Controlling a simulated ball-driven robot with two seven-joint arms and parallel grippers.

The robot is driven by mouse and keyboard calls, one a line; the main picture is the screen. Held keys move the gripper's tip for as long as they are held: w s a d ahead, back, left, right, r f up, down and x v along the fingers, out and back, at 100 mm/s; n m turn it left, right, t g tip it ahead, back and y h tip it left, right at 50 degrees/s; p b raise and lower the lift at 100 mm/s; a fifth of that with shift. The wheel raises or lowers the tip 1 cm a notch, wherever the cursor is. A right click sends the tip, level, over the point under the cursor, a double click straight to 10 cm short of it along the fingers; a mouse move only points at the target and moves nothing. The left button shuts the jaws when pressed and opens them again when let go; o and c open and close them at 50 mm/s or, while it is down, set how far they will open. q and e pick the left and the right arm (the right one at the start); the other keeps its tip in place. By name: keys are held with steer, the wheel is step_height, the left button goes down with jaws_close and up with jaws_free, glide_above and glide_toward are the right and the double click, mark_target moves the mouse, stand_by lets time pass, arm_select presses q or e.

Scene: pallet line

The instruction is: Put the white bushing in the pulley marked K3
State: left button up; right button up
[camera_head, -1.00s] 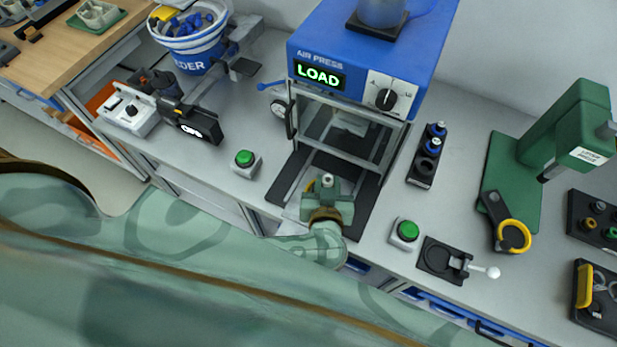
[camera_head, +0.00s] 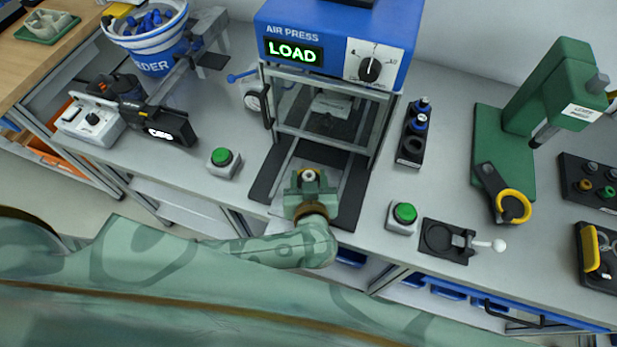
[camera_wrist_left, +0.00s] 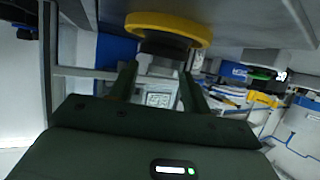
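My left gripper (camera_head: 310,178) is over the front of the air press bed (camera_head: 345,190). A pale ring, which looks like the white bushing (camera_head: 309,175), sits between its fingers. In the left wrist view the fingers (camera_wrist_left: 158,72) stand apart with a whitish piece (camera_wrist_left: 160,66) between their tips, so they appear shut on the bushing. A pulley (camera_wrist_left: 168,28) with a yellow rim and a black middle is close by the fingertips in that view. I cannot read a K3 mark on it. The gripper hides it in the head view. My right gripper is out of view.
The blue air press (camera_head: 335,45) reads LOAD, with uprights beside its bed. Green buttons stand left (camera_head: 224,158) and right (camera_head: 403,214) of the bed. A dark holder (camera_head: 412,148) with bushings, a clamp fixture (camera_head: 445,240) and a green lever press (camera_head: 490,140) are on the right.

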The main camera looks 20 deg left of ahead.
arm_select(q)
steer(key=shift+s, duration=0.2)
steer(key=p+v, duration=0.2)
steer(key=v, duration=0.9)
steer(key=shift+s+d+r+p, duration=0.2)
steer(key=shift+s+r+p, duration=0.05)
steer(key=shift+p, duration=0.05)
stand_by(1.6)
